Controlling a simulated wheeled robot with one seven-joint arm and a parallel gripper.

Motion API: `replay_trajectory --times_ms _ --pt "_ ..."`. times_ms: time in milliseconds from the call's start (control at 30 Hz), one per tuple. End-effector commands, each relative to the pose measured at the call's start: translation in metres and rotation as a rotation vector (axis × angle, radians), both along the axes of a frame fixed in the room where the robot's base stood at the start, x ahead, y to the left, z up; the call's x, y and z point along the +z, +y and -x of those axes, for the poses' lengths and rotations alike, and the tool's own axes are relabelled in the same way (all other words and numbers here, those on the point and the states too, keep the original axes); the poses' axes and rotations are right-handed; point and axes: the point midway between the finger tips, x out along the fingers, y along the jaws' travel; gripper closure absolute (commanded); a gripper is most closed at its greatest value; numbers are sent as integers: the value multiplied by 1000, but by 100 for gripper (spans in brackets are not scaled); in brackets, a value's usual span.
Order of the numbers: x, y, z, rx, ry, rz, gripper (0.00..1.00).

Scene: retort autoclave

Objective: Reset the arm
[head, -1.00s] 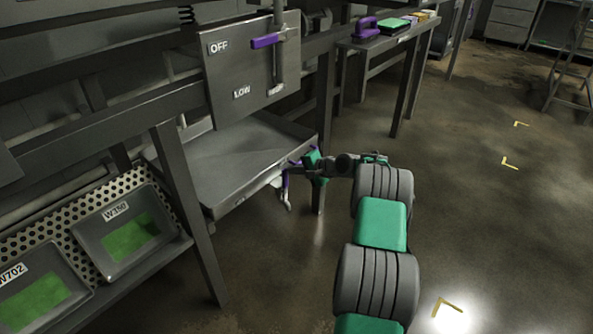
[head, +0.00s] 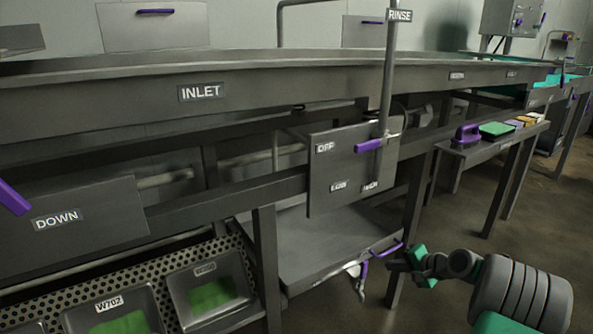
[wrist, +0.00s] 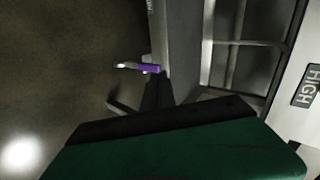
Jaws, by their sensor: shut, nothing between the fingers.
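My gripper (head: 398,264) is at the lower right of the head view, at the end of my grey and green arm. It is shut and empty. It is beside the right front corner of a low metal tray (head: 315,262) with a purple handle (head: 386,249); I cannot tell whether it touches the handle. In the wrist view, the dark green and black gripper body fills the bottom, and a purple handle (wrist: 149,68) shows beyond it.
A panel (head: 330,190) marked OFF, LOW and HIGH has a purple lever (head: 368,146). Bins with green contents (head: 205,297) stand at lower left. A side shelf (head: 490,146) holds a purple-handled item (head: 467,134) and several coloured blocks. Open floor (head: 545,215) lies to the right.

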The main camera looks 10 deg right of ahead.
Motion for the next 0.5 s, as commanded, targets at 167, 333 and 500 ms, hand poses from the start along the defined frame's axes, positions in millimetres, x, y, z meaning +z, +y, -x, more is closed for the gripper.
replay_trajectory --times_ms 167,333,500 --pt "145 112 25 253 106 308 100" --pt "243 196 104 483 197 574 100" --pt "313 243 209 694 268 790 100"
